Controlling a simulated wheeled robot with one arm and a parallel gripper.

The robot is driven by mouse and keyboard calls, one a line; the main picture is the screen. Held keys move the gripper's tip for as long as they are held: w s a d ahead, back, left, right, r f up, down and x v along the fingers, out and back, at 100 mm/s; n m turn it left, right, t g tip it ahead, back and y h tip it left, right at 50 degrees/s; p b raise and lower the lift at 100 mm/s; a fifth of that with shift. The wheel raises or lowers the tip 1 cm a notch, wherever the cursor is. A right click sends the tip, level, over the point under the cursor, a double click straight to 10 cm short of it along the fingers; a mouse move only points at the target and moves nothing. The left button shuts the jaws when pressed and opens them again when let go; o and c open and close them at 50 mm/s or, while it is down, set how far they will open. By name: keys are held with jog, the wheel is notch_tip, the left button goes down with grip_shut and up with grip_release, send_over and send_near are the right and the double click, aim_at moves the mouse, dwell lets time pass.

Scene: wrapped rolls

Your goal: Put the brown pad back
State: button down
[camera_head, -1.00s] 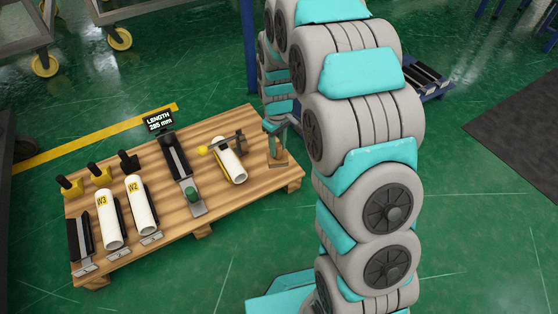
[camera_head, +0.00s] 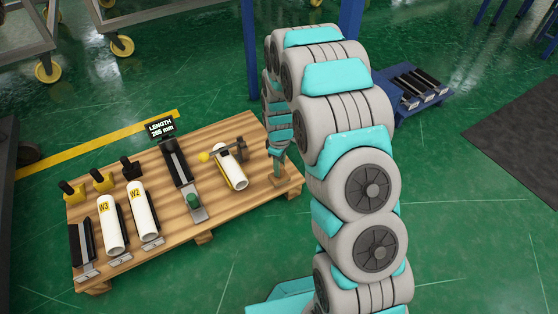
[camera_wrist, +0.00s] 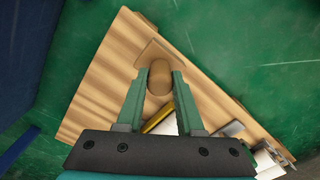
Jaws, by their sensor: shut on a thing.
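The brown pad (camera_wrist: 159,78) is a wooden block with a rounded handle and a square base in the wrist view. My gripper (camera_wrist: 161,80) is shut on the handle, with one green finger on each side. In the head view the brown pad (camera_head: 278,176) is at the right end of the wooden table (camera_head: 235,205), below my gripper (camera_head: 276,150). I cannot tell whether its base touches the wood.
A white roll (camera_head: 232,173) with a yellow-tipped tool lies left of the pad. Farther left are a length gauge (camera_head: 182,178), rolls W2 (camera_head: 142,208) and W3 (camera_head: 111,223), and several dark-handled tools. A blue stand (camera_head: 415,105) is behind my arm.

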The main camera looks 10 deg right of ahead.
jog(key=shift+w+d+f+b, duration=0.2)
jog(key=shift+w+f, duration=0.45)
jog(key=shift+w, duration=0.35)
jog(key=shift+w+d+f+b, duration=0.2)
jog(key=shift+w+f, duration=0.5)
jog(key=shift+w, duration=0.35)
jog(key=shift+w+d+f+b, duration=0.2)
jog(key=shift+w+f, duration=0.45)
jog(key=shift+w, duration=0.35)
jog(key=shift+f, duration=0.1)
jog(key=c, duration=0.5)
grip_release()
jog(key=shift+c, duration=0.2)
